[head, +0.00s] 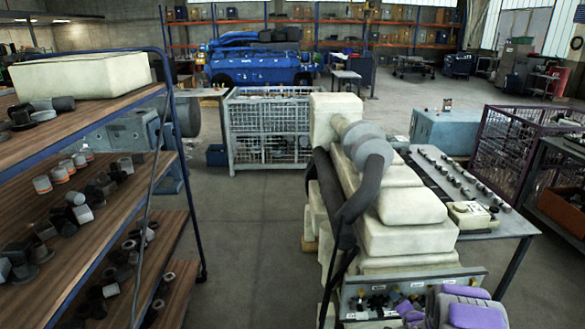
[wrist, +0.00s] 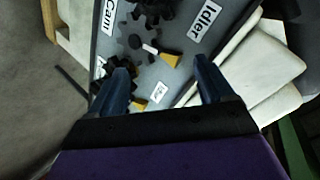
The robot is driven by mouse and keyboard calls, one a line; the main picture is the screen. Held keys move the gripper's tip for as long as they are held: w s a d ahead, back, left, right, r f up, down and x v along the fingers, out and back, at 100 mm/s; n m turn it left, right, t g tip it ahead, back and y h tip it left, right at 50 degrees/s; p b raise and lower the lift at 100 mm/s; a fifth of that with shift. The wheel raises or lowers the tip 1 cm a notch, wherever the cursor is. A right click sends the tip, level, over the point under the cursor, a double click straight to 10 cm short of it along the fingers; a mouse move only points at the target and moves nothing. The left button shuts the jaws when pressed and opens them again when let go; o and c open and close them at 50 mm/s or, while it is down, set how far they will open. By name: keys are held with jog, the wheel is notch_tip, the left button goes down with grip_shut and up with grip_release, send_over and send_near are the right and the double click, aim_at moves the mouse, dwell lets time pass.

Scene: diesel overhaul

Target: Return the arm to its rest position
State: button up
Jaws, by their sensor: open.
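My gripper (wrist: 161,64) is open in the wrist view, its two dark blue fingers apart with nothing held between them. It is over a grey tray (wrist: 165,92) that carries labels, two of which read "cam" and "Idler". Dark gears (wrist: 135,42) and a yellow-ended part (wrist: 171,60) lie on the tray. How far the fingertips are from the tray I cannot tell. In the head view, purple and grey parts of my arm (head: 472,312) show at the bottom right, beside the tray (head: 415,282). The fingers cannot be made out there.
A large cream engine block (head: 395,210) with dark pipes stands just beyond the tray. A table (head: 500,222) with small parts is on its right. A wooden shelf rack (head: 70,130) with loose parts stands left. The floor (head: 245,235) between rack and engine is clear.

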jog(key=s+r+n+g+h, duration=0.2)
jog(key=s+r+g, duration=0.2)
jog(key=r, duration=0.8)
jog(key=s+a+r+n+g, duration=0.3)
jog(key=s+a+r, duration=0.5)
jog(key=s+r, duration=0.4)
jog(key=s+a+r+n+g+y, duration=0.1)
jog(key=s+a, duration=0.4)
jog(key=s, duration=0.6)
jog(key=s+a+r+n+g+y, duration=0.1)
jog(key=s+a+r+n+g, duration=0.2)
jog(key=s, duration=0.9)
jog(key=s+a+r+n+g+y, duration=0.1)
jog(key=s+a+r+n+g, duration=0.1)
jog(key=s+a+r, duration=0.3)
jog(key=s+a, duration=0.3)
jog(key=s, duration=0.4)
jog(key=shift+s+a+g, duration=0.15)
jog(key=shift+s+g, duration=0.05)
jog(key=shift+g, duration=0.2)
